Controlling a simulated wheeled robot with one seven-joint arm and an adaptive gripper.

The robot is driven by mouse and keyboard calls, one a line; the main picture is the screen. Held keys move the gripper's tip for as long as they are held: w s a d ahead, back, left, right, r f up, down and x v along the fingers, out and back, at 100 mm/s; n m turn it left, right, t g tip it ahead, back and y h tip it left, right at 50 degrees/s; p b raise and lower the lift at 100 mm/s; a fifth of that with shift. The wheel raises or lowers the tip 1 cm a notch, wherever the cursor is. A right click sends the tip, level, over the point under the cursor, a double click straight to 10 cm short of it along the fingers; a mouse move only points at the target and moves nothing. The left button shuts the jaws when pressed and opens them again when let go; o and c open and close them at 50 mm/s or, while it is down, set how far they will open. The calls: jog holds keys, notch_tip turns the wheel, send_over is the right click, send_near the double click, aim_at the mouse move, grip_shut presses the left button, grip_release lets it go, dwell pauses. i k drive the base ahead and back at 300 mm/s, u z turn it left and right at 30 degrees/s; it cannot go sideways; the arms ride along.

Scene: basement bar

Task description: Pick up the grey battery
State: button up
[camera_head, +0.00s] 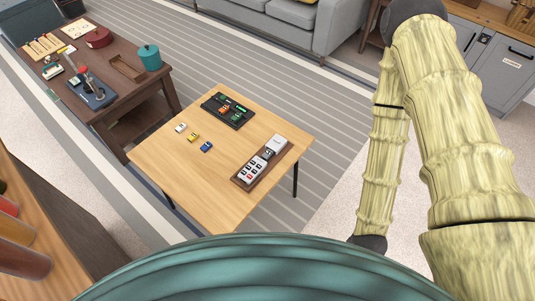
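I cannot clearly pick out a grey battery at this size. On the light wooden table (160,150) lies a black tray or charger (239,122) with small orange and green pieces on it. Three small blocks lie apart in a row left of it: a white one (180,127), a yellow one (193,137) and a blue one (206,146). A brown tray (240,181) at the table's right side holds several whitish-grey pieces, some with red or dark marks. My arm hangs at the right, clear of the table; my gripper is not in view.
A dark wooden table (135,92) at upper left bears a teal pot (149,57), a dark red pot (98,37) and other items. A grey sofa (290,14) stands at the back and grey cabinets (500,70) at the right. The light table's front part is bare.

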aim_at(268, 154)
jog(key=k, duration=0.5)
jog(key=z, duration=1.75)
jog(key=i, duration=1.55)
jog(key=u, duration=3.5)
